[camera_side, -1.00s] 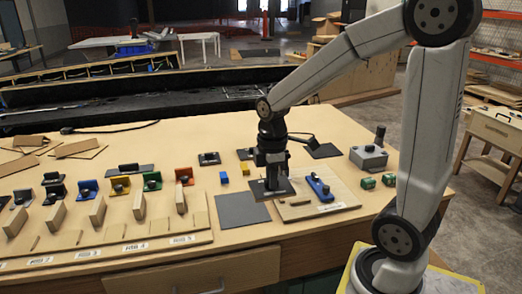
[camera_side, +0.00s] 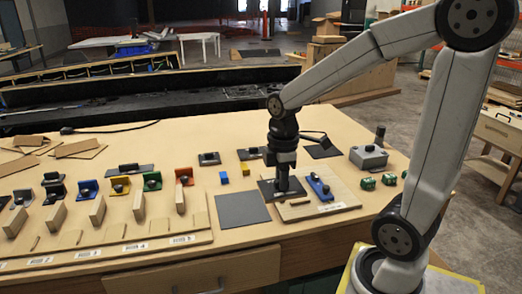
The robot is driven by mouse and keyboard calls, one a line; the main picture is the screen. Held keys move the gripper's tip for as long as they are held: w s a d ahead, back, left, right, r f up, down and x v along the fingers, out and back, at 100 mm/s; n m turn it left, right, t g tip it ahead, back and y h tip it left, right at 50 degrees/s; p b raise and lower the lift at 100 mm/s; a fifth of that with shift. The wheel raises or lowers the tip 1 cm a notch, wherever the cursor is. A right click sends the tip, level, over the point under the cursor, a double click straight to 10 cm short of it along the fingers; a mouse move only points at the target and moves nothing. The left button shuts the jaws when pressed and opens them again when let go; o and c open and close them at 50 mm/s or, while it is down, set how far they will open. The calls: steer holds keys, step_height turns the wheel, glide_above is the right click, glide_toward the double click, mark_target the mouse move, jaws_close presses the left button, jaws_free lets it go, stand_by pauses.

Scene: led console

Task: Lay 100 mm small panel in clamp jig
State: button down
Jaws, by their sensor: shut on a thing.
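My gripper (camera_side: 282,190) is shut on a small dark panel (camera_side: 267,187). The panel is roughly level, over the left part of the clamp jig, a light wooden board (camera_side: 343,196) near the table's front edge. Whether the panel touches the board cannot be told from this view. A blue clamp (camera_side: 320,187) stands on the board just right of the panel. The fingertips are small and partly merge with the dark panel.
A dark grey square (camera_side: 242,208) lies flat left of the jig. Yellow and blue blocks (camera_side: 224,177) lie behind it. A grey box with a knob (camera_side: 369,157) and green blocks (camera_side: 389,179) are at the right. Coloured brackets (camera_side: 184,177) and wooden pieces fill the left.

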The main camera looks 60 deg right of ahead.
steer(key=shift+w+d, duration=0.2)
steer(key=shift+d, duration=0.35)
steer(key=w+d+f, duration=0.1)
steer(key=d+f, duration=0.2)
steer(key=d, duration=1.2)
steer(key=shift+w, duration=0.3)
steer(key=shift+f, duration=0.25)
steer(key=shift+f, duration=3.1)
steer(key=shift+f, duration=1.15)
steer(key=c, duration=0.5)
jaws_free()
